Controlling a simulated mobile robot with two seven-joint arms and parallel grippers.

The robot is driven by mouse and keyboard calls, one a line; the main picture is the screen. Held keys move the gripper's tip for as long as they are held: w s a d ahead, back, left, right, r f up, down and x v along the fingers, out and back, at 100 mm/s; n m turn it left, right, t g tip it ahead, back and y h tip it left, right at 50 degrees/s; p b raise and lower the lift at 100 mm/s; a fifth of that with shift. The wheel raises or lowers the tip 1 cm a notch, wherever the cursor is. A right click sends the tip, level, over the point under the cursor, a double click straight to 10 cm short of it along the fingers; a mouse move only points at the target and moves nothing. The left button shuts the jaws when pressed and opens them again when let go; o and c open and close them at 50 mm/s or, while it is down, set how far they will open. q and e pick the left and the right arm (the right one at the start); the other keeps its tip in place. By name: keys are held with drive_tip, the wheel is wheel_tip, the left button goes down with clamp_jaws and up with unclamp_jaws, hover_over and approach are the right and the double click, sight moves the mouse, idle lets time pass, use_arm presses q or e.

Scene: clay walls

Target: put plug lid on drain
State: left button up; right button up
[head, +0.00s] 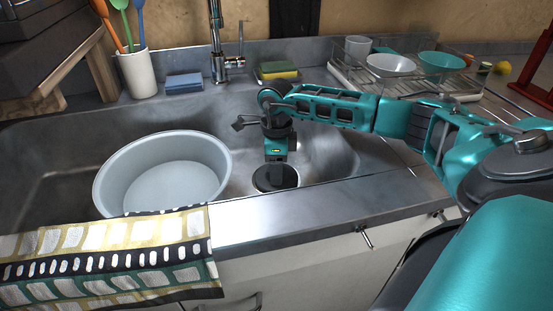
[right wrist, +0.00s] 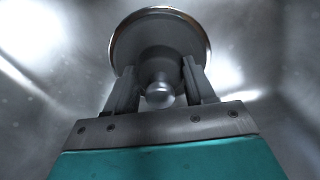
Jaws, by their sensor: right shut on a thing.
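My right gripper (head: 277,163) points down into the sink's right part. In the right wrist view it is shut on the plug lid (right wrist: 160,32), a round metal disc, with the fingers on either side of its rounded knob. In the head view a dark round disc with a pale rim, at the drain's place (head: 275,180), shows directly below the gripper. I cannot tell there where lid ends and drain begins, or whether they touch. My left gripper is not in view.
A large grey basin (head: 165,172) stands in the sink left of my gripper. A patterned towel (head: 110,255) hangs over the front edge. The faucet (head: 220,55), blue sponge (head: 184,82) and yellow sponge (head: 277,70) are behind. A dish rack (head: 345,75) with bowls is at back right.

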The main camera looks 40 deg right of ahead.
idle(0.4)
drive_tip(key=o, duration=1.2)
use_arm(q)
drive_tip(key=p, duration=0.1)
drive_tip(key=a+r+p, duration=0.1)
drive_tip(key=p, duration=0.1)
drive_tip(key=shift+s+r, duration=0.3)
use_arm(e)
wheel_tip(320, 180, up, 13)
drive_tip(key=shift+f, duration=0.1)
